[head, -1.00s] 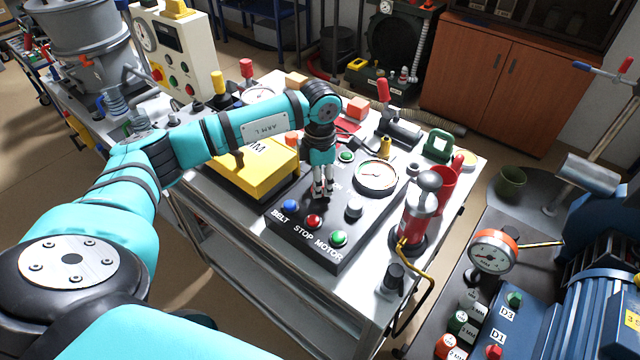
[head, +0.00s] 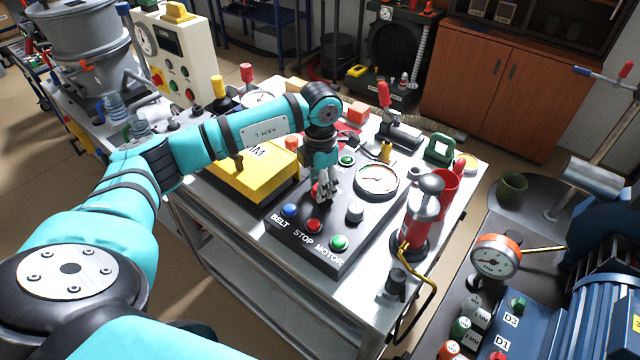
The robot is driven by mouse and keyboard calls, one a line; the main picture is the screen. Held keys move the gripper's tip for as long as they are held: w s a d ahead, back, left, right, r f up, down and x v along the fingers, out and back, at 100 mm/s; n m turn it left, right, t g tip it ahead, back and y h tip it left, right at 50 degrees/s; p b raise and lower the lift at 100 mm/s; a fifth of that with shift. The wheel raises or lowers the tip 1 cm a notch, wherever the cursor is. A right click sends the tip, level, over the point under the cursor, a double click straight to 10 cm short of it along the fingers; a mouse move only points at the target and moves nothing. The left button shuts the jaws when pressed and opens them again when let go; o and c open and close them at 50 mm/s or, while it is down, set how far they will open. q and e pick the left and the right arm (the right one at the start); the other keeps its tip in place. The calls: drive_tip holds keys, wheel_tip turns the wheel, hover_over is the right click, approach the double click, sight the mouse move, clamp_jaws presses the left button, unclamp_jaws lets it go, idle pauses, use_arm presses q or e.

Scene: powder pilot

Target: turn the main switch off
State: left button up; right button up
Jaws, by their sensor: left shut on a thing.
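A black control panel (head: 292,235) lies on the metal cart, with buttons lettered BELT, STOP and MOTOR along its near edge. My left gripper (head: 325,199) points down over the panel's middle, above the STOP button (head: 314,227) in the picture. Its fingers are shut on a red-handled switch (head: 315,190), which I take for the main switch. Only a bit of red shows beside the fingers. The fingers hide most of the switch and its lettering, so its setting cannot be read. My right gripper is not in view.
A blue button (head: 290,210) and a green MOTOR button (head: 339,243) are nearby. A yellow box (head: 255,172) stands left, a red-and-grey cylinder (head: 415,225) right.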

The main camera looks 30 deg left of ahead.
use_arm(q)
drive_tip(key=shift+r, duration=0.1)
drive_tip(key=o, duration=0.9)
drive_tip(key=shift+o, duration=1.2)
drive_tip(key=shift+w, duration=0.15)
drive_tip(key=shift+r, duration=0.1)
wheel_tip(320, 180, up, 12)
drive_tip(key=shift+a+f, duration=0.15)
drive_tip(key=shift+f, duration=0.1)
